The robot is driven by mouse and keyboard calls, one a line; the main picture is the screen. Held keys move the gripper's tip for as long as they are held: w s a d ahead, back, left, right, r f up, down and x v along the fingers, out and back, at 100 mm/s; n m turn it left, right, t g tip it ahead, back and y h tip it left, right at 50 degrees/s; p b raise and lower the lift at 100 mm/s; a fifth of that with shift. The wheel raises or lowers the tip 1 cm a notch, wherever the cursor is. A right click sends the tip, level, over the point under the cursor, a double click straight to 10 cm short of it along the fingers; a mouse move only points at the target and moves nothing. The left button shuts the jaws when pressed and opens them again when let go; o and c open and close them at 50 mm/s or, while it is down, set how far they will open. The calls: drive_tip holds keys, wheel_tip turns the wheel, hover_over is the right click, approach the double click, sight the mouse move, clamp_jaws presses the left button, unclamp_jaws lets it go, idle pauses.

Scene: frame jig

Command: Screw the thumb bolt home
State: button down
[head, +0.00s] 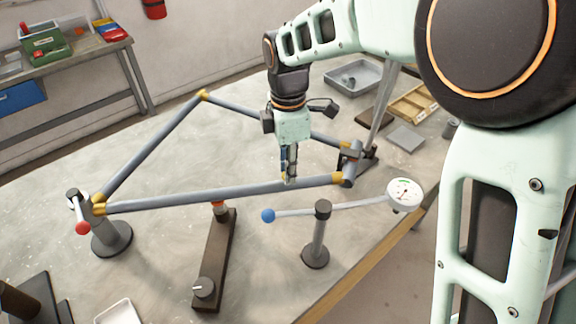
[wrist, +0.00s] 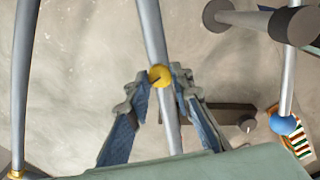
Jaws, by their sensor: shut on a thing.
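The thumb bolt shows in the wrist view as a small round yellow head (wrist: 160,75) with a dark mark across it. It sits at the grey lower tube of the frame, which also shows in the head view (head: 200,199). My gripper (head: 289,180) points down at this tube, right of its middle. In the wrist view its two fingers (wrist: 160,88) close around the yellow head from both sides. In the head view the fingers mostly hide the bolt. The bolt's shank is hidden, and I cannot tell how deep it sits.
A stand with a red-ball lever (head: 82,228) holds the frame's left corner; a dark post (head: 352,165) stands at the right corner. In front are a dark block with a knob (head: 204,288) and a dial gauge (head: 404,194) on an arm with a blue ball (head: 267,215). A grey tray (head: 357,77) lies behind.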

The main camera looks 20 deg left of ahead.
drive_tip(key=m, duration=0.4)
drive_tip(key=shift+m, duration=0.3)
drive_tip(key=m, duration=0.3)
drive_tip(key=shift+m, duration=0.3)
drive_tip(key=m, duration=1.4)
drive_tip(key=shift+r+m, duration=0.1)
drive_tip(key=shift+m, duration=0.2)
drive_tip(key=m, duration=0.6)
drive_tip(key=shift+w, duration=0.1)
drive_tip(key=shift+a+m, duration=0.1)
drive_tip(key=shift+m, duration=0.2)
drive_tip(key=c, duration=1.9)
unclamp_jaws()
drive_tip(key=shift+o, duration=1.1)
